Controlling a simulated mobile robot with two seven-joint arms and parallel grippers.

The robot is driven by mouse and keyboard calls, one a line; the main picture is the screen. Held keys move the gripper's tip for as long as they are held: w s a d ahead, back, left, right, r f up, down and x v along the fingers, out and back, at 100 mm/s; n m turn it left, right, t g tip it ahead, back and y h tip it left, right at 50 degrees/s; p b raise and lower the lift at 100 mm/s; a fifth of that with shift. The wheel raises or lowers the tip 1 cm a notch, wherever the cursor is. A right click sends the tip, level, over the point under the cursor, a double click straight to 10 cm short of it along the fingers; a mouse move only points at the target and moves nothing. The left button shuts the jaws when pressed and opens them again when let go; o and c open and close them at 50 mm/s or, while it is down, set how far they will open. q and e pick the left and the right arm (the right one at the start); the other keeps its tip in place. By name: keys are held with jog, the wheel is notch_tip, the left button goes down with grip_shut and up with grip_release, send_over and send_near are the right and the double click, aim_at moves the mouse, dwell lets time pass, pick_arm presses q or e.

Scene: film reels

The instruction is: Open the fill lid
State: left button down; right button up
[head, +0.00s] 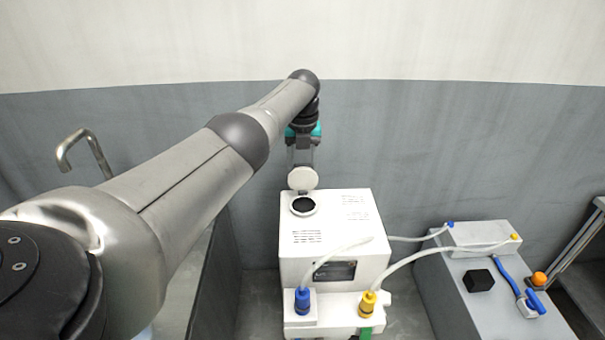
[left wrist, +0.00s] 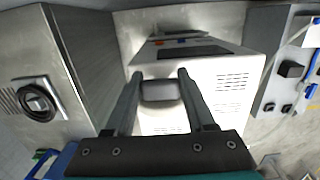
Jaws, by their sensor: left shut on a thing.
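The white machine (head: 335,232) stands in the middle of the head view. Its round fill lid (head: 303,179) is tilted up at the back of the dark round fill opening (head: 303,206), which is uncovered. My left gripper (head: 302,166) reaches down from above and is shut on the lid's edge. In the left wrist view my left gripper's two fingers (left wrist: 160,76) stand on either side of a grey rounded piece (left wrist: 158,91), which seems to be part of the lid. The exact contact is partly hidden. My right gripper is not in view.
Blue (head: 302,301) and yellow (head: 367,303) connectors with pale hoses sit on the machine's front. A metal tap (head: 85,145) stands at left.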

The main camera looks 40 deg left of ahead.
aim_at(303, 166)
pick_arm(q)
jog(key=shift+f, duration=0.1)
dwell(0.5)
jog(key=shift+c, duration=1.2)
grip_release()
jog(key=shift+r, duration=0.45)
notch_tip(303, 166, up, 14)
jog(key=p, duration=0.3)
jog(key=shift+s+d+r, duration=0.2)
jog(key=shift+s+d, duration=0.05)
jog(key=shift+s, duration=0.05)
